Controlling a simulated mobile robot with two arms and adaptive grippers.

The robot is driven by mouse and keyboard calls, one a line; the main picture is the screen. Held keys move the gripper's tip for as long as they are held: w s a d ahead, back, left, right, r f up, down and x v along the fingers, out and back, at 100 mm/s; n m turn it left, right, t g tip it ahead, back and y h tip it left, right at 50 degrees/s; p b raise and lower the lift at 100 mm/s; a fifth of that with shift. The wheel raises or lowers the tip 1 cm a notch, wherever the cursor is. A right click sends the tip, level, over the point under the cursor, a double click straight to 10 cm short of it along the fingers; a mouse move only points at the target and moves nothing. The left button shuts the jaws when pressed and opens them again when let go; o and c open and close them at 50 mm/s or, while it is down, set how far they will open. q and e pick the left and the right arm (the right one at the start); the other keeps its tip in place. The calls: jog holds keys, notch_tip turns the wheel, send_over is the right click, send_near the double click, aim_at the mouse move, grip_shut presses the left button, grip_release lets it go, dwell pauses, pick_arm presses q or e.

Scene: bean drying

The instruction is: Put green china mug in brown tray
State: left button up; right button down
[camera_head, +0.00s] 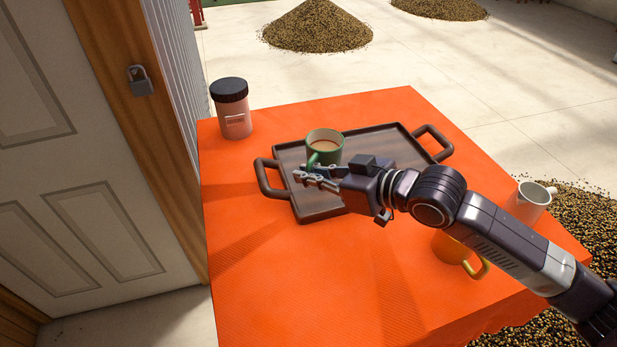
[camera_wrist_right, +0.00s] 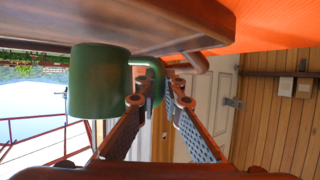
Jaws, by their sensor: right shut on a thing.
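The green china mug (camera_head: 325,141) stands upright at the brown tray (camera_head: 378,141), with light brown liquid inside. My right gripper (camera_head: 312,177) is at the mug's near side and is shut on its handle. In the right wrist view the green mug (camera_wrist_right: 100,80) appears upside down at the left, against or very near the tray (camera_wrist_right: 130,22). The fingers (camera_wrist_right: 160,98) close around the mug's handle there. I cannot tell whether the mug's base touches the tray. My left gripper is not in view.
A jar with a black lid (camera_head: 232,108) stands at the table's back left. The orange table (camera_head: 270,290) is clear at the front left. A door (camera_head: 80,150) is beside it.

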jog(key=shift+f, duration=0.75)
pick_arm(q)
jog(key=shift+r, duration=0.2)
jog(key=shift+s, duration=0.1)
pick_arm(e)
jog(key=shift+f, duration=0.2)
jog(key=c, duration=2.1)
grip_release()
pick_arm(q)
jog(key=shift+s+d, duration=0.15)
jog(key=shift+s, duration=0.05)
